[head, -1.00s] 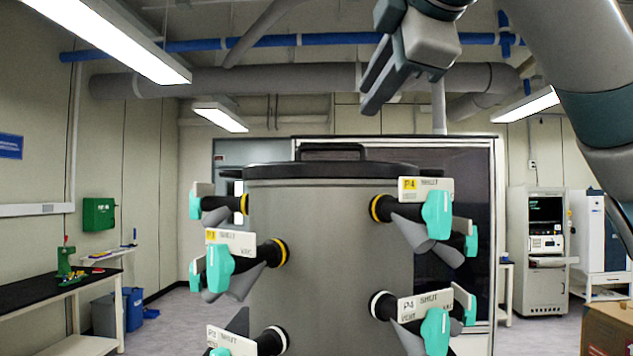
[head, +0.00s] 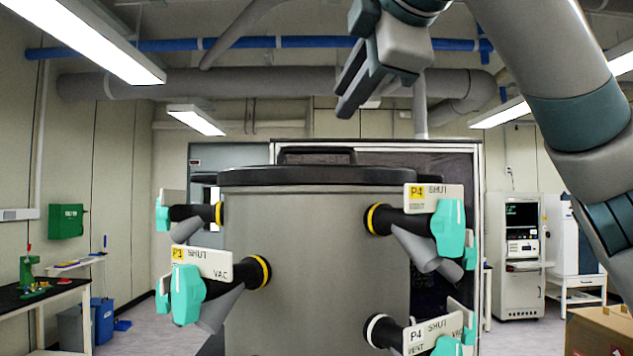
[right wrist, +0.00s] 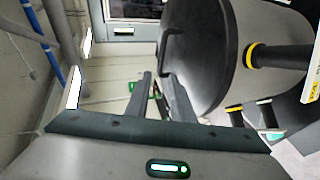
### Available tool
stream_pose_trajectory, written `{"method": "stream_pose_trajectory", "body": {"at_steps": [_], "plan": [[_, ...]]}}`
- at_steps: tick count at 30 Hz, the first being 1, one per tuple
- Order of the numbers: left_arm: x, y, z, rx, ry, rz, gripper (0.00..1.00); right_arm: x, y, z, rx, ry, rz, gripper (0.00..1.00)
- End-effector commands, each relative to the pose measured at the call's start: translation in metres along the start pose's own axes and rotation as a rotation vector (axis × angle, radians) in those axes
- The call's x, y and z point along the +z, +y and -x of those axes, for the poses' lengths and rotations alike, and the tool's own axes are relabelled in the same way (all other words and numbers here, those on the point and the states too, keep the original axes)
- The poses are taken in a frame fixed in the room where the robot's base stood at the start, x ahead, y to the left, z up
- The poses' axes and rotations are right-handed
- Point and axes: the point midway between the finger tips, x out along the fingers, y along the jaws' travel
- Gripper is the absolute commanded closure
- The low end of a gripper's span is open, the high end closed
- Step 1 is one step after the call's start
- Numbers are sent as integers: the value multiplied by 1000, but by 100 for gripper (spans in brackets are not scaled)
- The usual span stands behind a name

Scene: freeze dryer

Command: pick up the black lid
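The black lid (head: 320,176) sits on top of the large grey cylindrical chamber (head: 318,255). Its raised bar handle (head: 316,152) stands up from the top. In the right wrist view the lid (right wrist: 212,55) shows as a dark disc, with its handle (right wrist: 166,55) at the left edge. My right gripper (head: 350,90) is above the lid and a little right of the handle, apart from both. In the right wrist view its two fingers (right wrist: 163,90) are spread with nothing between them. My left gripper is not in view.
Valves with teal handles and tags marked SHUT (head: 192,290) stick out from both sides of the chamber. A cardboard box (head: 600,330) is at the lower right. A bench (head: 40,300) stands at the left. Pipes run overhead.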

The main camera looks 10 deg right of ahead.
Motion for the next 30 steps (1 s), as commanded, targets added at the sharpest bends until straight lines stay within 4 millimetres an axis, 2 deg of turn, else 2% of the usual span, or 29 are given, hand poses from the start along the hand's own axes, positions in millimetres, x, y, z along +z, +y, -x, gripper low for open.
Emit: {"method": "stream_pose_trajectory", "body": {"at_steps": [5, 15, 21, 24, 30], "plan": [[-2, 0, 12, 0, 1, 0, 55, 1, 3, -18, -2, -1, -1, 78], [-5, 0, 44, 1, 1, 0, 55, 1, 4, -78, -4, -2, 1, 78], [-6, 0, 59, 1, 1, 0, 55, 1, 2, -108, -3, -1, 0, 78], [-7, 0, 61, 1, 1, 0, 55, 1, 1, -115, -1, 0, -1, 78], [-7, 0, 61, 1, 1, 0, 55, 1, 0, -118, 0, 0, 0, 78]]}}
